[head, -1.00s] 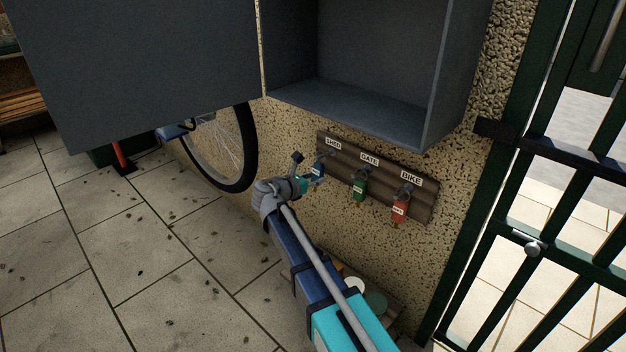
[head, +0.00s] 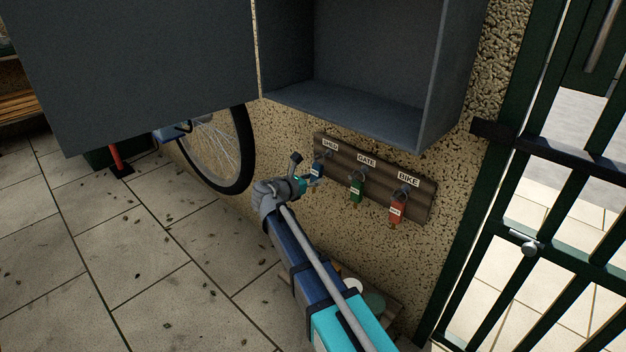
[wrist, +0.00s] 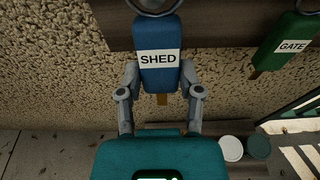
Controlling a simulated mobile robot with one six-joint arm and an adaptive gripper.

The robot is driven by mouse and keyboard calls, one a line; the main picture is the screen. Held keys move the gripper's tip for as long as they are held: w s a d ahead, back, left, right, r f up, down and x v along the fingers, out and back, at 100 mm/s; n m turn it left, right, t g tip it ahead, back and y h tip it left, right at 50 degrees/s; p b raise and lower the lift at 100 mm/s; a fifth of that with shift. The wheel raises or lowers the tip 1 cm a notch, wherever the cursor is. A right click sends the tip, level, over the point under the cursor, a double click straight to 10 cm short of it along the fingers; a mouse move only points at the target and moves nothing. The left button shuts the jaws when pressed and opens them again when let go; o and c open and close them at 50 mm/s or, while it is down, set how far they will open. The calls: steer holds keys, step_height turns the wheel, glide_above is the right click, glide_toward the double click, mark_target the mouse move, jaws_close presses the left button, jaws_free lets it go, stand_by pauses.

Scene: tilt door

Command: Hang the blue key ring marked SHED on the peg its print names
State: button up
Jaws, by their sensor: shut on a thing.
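The blue key tag marked SHED (wrist: 158,75) hangs upright between the two fingers of my gripper (wrist: 160,82) in the wrist view. Part of its metal ring (wrist: 155,5) shows at the top edge. In the head view the blue tag (head: 317,171) is at my gripper (head: 310,180), just below the SHED peg (head: 326,155) on the wooden board (head: 336,187). I cannot tell whether the ring is around the peg, as the ring's top is cut off in the wrist view and too small in the head view.
The green GATE tag (head: 355,190) and red BIKE tag (head: 396,209) hang on their pegs to the right. An open grey cabinet (head: 350,95) juts out above the board. A bicycle wheel (head: 245,150) is on the left, a barred gate (head: 527,245) on the right.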

steer(key=shift+w+d+f+b, duration=0.25)
steer(key=shift+w+f+b, duration=0.05)
steer(key=shift+w, duration=0.1)
stand_by(0.5)
steer(key=shift+w+d+f+b, duration=0.1)
steer(key=shift+f+b, duration=0.15)
steer(key=shift+b, duration=0.05)
stand_by(1.2)
steer(key=o, duration=1.2)
steer(key=shift+r, duration=0.1)
steer(key=shift+r+p, duration=0.3)
steer(key=shift+p, duration=0.15)
steer(key=shift+s+a+r, duration=0.2)
steer(key=shift+s+a, duration=0.05)
steer(key=shift+s, duration=0.15)
steer(key=f+p+v, duration=0.1)
steer(key=f+v, duration=0.1)
steer(key=v, duration=0.8)
steer(key=shift+s+a+r, duration=0.15)
steer(key=shift+a+r, duration=0.05)
steer(key=shift+r, duration=0.05)
